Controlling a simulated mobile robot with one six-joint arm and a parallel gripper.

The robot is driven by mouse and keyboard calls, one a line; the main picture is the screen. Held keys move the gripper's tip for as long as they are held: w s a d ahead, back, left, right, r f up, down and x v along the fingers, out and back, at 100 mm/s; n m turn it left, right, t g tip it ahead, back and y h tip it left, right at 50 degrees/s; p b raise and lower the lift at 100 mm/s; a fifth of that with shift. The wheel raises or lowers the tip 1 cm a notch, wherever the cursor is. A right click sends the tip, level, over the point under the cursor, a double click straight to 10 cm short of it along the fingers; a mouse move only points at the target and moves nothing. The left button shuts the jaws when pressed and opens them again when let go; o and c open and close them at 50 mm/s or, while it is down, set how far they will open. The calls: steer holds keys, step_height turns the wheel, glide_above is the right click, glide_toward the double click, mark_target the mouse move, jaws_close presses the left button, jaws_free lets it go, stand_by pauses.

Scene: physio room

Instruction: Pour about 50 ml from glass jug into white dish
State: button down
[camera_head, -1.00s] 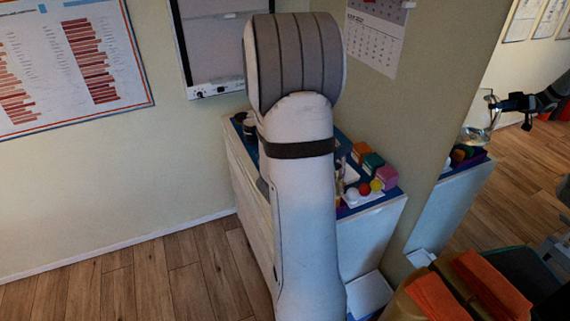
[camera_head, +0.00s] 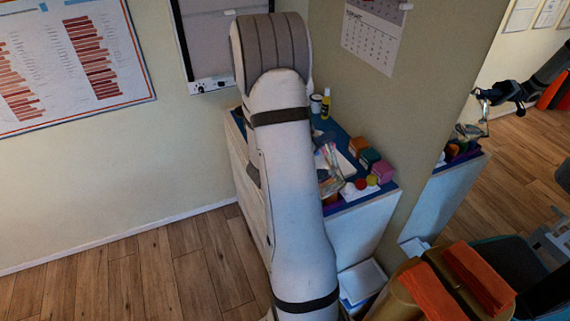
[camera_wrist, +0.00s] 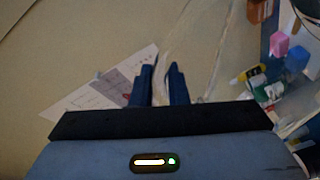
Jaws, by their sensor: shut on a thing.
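My gripper (camera_wrist: 160,88) shows in the wrist view with its two dark blue fingers close together. They are shut on the clear glass jug (camera_wrist: 185,40), whose faint outline stretches up from between them. In the head view my own arm hides the gripper. A clear glassy shape (camera_head: 326,160), probably the jug, shows just right of the arm, over the cabinet top. What looks like a mirror at the right shows the gripper and jug above the cabinet, the jug seemingly tilted. I cannot pick out the white dish for sure, nor see the liquid level.
The blue-topped cabinet (camera_head: 345,205) carries coloured boxes (camera_head: 370,158), a red ball (camera_head: 372,180), a yellow bottle (camera_head: 326,103) and a dark cup (camera_head: 316,103). A wall with a calendar (camera_head: 373,32) stands close behind. Orange towels (camera_head: 477,278) lie at the lower right.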

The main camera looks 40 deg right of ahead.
steer(key=shift+w+f+n+p, duration=0.2)
steer(key=shift+w+n+p, duration=0.6)
steer(key=shift+w+n, duration=0.35)
steer(key=shift+w+f+n+p, duration=0.2)
steer(key=shift+w+f+n, duration=0.1)
steer(key=shift+w+n, duration=0.2)
steer(key=shift+w+f+n+p, duration=0.15)
steer(key=shift+w+f+n, duration=0.1)
steer(key=shift+w+n, duration=0.2)
steer(key=shift+n, duration=0.9)
steer(key=shift+w+f+p, duration=0.2)
steer(key=shift+w+f, duration=0.1)
steer(key=shift+w, duration=0.3)
steer(key=shift+w+f+p, duration=0.25)
steer(key=shift+w+f, duration=0.05)
steer(key=shift+w, duration=0.35)
steer(key=shift+w+f+p, duration=0.2)
steer(key=shift+w+f, duration=0.1)
steer(key=shift+w, duration=0.3)
steer(key=shift+w+f, duration=0.15)
